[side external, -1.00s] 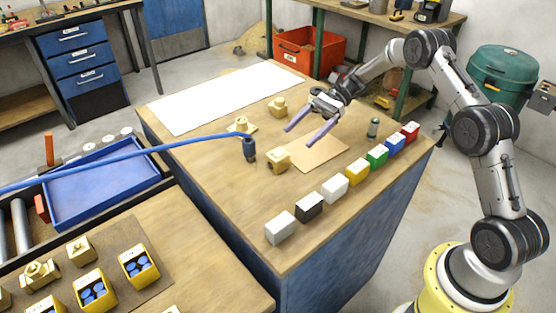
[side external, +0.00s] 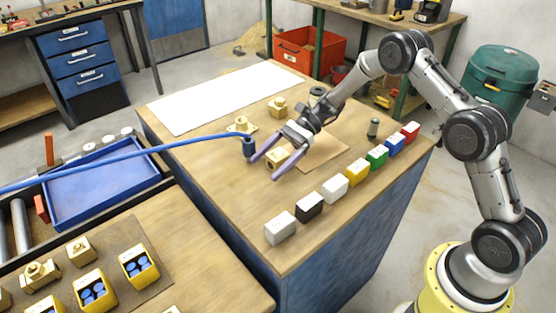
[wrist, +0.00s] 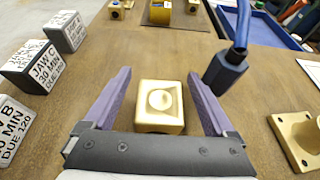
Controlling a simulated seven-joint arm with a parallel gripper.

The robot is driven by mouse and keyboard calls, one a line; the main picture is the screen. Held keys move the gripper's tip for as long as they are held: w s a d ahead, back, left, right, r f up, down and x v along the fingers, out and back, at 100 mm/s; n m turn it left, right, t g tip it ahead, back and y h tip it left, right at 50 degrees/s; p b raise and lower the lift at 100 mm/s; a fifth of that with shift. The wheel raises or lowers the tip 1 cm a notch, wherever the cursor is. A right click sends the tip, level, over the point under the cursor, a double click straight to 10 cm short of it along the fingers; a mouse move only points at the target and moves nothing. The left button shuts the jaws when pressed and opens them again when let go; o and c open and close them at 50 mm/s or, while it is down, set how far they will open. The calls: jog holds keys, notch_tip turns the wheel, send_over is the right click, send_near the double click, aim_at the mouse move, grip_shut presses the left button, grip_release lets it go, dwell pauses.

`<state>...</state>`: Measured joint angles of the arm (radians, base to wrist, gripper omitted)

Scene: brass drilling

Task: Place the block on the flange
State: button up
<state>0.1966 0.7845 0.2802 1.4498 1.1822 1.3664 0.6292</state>
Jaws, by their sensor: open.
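The brass block (side external: 273,160) stands on the wooden bench. In the wrist view the block (wrist: 160,118) shows a round bore in its face. My gripper (side external: 266,167) is open, its purple fingers on either side of the block with visible gaps. In the wrist view my gripper (wrist: 158,76) has the block between its fingers, nearer its palm. The brass flange (side external: 241,125) lies behind the block on the bench. Part of its square plate with holes, the flange (wrist: 297,138), shows at the right of the wrist view. Another brass block (side external: 277,107) stands farther back.
A blue air nozzle (side external: 249,147) on a hose (side external: 150,151) stands close to the left finger; the nozzle (wrist: 224,72) is beside the right finger in the wrist view. Several coloured labelled blocks (side external: 333,188) line the bench's front edge. A white sheet (side external: 225,97) lies clear behind.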

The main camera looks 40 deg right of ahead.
jog(key=shift+a, duration=0.1)
grip_shut()
dwell(0.4)
